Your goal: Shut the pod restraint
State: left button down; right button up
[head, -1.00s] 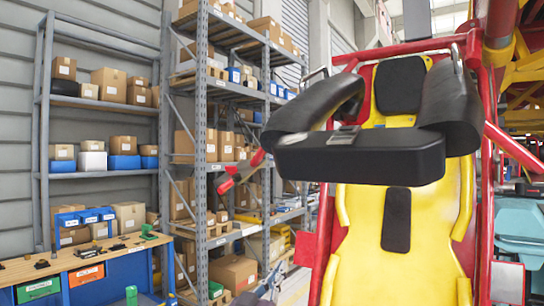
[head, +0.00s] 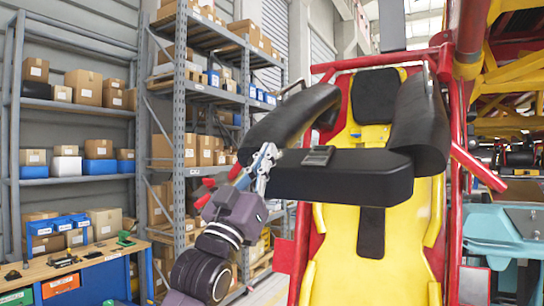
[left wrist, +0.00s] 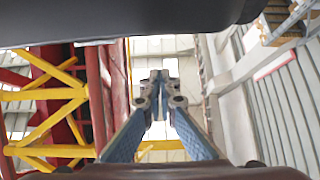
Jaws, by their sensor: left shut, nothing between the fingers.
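The pod restraint (head: 345,175) is a black padded bar with two curved shoulder arms, in the middle right of the head view. It stands out in front of the yellow seat (head: 375,250) with its black headrest pad (head: 375,96). My left gripper (head: 266,158) is at the left end of the bar, its fingers shut and empty; I cannot tell whether it touches the bar. In the left wrist view its fingers (left wrist: 158,82) point up together, and a dark surface, likely the restraint's underside (left wrist: 130,20), spans the top. My right gripper is not in view.
A red frame (head: 455,180) surrounds the seat. Grey shelves (head: 178,120) with cardboard boxes stand at the left and behind. A workbench (head: 80,262) with coloured bins is at the lower left. A teal object (head: 515,235) is at the right.

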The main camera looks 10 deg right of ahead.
aim_at(272, 171)
pick_arm(q)
jog(key=w+f+p, duration=0.1)
jog(key=w+d+f+p, duration=0.1)
jog(key=shift+d+f, duration=0.1)
jog(key=shift+f, duration=0.5)
